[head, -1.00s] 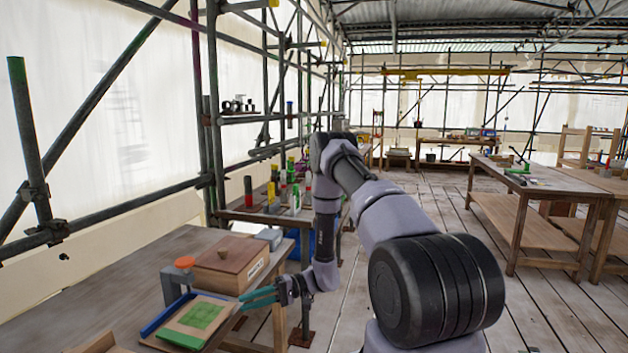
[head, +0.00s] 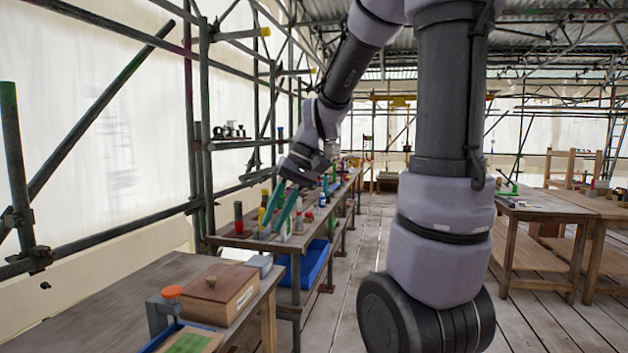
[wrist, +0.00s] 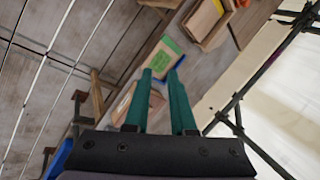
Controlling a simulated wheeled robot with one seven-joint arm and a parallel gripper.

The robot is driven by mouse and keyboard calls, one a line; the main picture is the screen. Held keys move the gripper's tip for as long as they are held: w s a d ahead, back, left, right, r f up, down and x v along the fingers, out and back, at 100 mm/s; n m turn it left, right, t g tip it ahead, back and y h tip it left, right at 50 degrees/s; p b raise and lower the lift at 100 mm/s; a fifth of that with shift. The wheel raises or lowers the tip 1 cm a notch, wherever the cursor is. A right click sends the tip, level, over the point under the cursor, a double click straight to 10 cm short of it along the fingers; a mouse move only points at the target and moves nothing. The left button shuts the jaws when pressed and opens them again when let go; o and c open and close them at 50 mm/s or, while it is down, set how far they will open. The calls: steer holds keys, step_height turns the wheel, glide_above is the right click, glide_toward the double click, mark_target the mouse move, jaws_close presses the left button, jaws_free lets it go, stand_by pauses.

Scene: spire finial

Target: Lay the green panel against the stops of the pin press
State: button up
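The green panel (head: 188,344) lies flat on a tan board at the bottom edge of the head view, which cuts off its near part. A blue strip (head: 160,337) runs along the board's left side. The press (head: 157,318) shows as a grey post with an orange knob behind the board. The wrist view shows the green panel (wrist: 161,62) far beyond the fingertips, partly covered by them. Contact between panel and stops cannot be seen. My gripper (head: 275,208) has teal fingers, parted and empty, raised well away from the panel. It also shows in the wrist view (wrist: 160,78).
A farther bench (head: 260,240) holds bottles and tools, with a blue bin (head: 312,265) below. Scaffold poles line the left.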

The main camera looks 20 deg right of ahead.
steer(key=s+d+r+m+t+h, duration=0.3)
steer(key=s+d+r+t, duration=0.2)
steer(key=s+r, duration=0.3)
steer(key=shift+d+r+m+t, duration=0.15)
steer(key=shift+r+m+t, duration=0.2)
steer(key=shift+t, duration=0.45)
steer(key=shift+s, duration=0.1)
